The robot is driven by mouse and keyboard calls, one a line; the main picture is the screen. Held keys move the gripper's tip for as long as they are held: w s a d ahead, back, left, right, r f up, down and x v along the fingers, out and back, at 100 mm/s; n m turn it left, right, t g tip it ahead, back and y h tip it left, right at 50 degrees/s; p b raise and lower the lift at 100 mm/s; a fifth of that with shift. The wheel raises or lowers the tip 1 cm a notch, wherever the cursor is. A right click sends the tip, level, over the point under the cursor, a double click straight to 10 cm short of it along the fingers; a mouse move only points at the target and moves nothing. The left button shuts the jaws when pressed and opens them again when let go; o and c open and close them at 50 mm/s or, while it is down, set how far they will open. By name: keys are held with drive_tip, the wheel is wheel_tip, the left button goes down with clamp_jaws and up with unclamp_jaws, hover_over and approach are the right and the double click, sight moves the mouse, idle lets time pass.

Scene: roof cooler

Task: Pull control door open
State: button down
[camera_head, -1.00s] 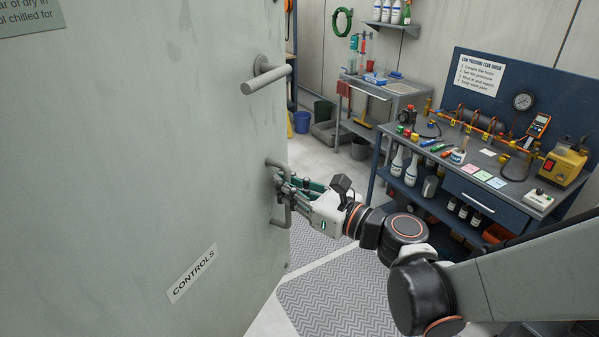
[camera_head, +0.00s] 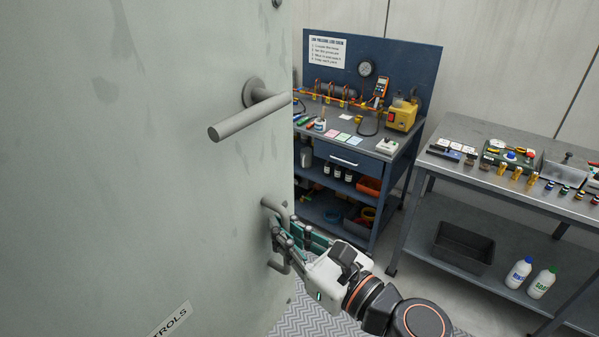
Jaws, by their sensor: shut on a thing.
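The control door (camera_head: 130,150) is a large pale green-grey panel that fills the left of the view. A lever handle (camera_head: 250,112) sticks out from its upper part. Below it, near the door's right edge, is a grey pull handle (camera_head: 274,206). My gripper (camera_head: 284,238) is shut on the pull handle, its green fingers around the bar. The fingers partly hide the middle of the bar. A label (camera_head: 170,322) ending in "TROLS" is cut off at the bottom of the view.
A blue workbench (camera_head: 345,150) with gauges, tools and a yellow device stands behind the door's edge. A grey metal table (camera_head: 470,185) with small parts and bottles on its lower shelf is at the right. A patterned mat (camera_head: 310,318) lies on the floor below.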

drive_tip(key=shift+s+d+t, duration=0.3)
drive_tip(key=shift+s+d, duration=0.05)
drive_tip(key=shift+d, duration=0.1)
drive_tip(key=c, duration=1.7)
unclamp_jaws()
drive_tip(key=shift+o, duration=0.2)
drive_tip(key=shift+r, duration=0.1)
drive_tip(key=shift+r, duration=4.9)
